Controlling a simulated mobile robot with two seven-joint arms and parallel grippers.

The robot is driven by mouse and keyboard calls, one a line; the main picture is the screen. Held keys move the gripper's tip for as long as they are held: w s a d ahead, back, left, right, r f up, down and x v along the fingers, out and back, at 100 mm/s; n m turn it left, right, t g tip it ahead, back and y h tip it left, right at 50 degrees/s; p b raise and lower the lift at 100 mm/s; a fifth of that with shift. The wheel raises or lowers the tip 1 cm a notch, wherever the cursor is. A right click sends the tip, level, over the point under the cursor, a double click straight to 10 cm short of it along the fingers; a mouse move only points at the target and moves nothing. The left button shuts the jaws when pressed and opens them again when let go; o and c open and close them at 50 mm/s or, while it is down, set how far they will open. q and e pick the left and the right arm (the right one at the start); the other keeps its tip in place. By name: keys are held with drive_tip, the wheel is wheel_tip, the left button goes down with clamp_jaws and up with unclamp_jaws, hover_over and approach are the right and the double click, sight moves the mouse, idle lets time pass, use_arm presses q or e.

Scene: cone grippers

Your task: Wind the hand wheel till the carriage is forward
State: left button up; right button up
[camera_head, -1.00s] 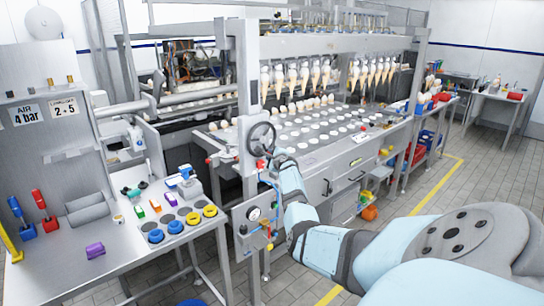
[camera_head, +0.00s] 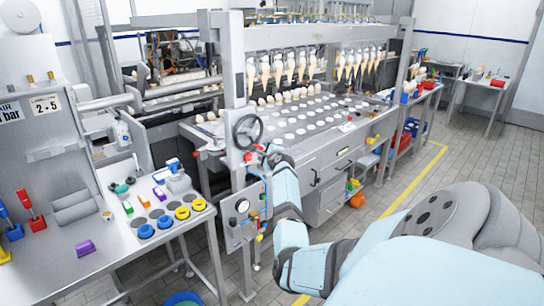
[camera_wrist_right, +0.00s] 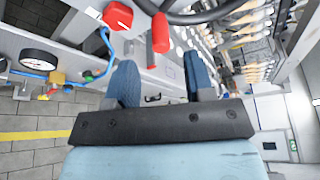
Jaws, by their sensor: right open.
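The dark hand wheel (camera_head: 247,131) is mounted on the machine's front post. In the right wrist view its rim (camera_wrist_right: 192,17) crosses the top, with a red handle (camera_wrist_right: 160,33) sticking out toward my right gripper. My right gripper (camera_wrist_right: 162,80) is open, its two blue fingers apart, with the handle just beyond them and roughly between them. I see no contact. In the head view this gripper (camera_head: 268,153) is just right of and below the wheel, small and partly hidden by my wrist. A row of hanging cones (camera_head: 300,68), perhaps on the carriage, is behind the post. My left gripper is out of view.
A red knob (camera_wrist_right: 118,16) is close to the handle. A pressure gauge (camera_head: 242,206) with blue tubing sits on the panel below the wheel. A bench (camera_head: 120,262) with coloured parts stands at the left. The tiled floor at the right is open.

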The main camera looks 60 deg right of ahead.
drive_tip(key=v, duration=0.6)
drive_tip(key=shift+s+a, duration=0.2)
drive_tip(key=shift+s, duration=0.1)
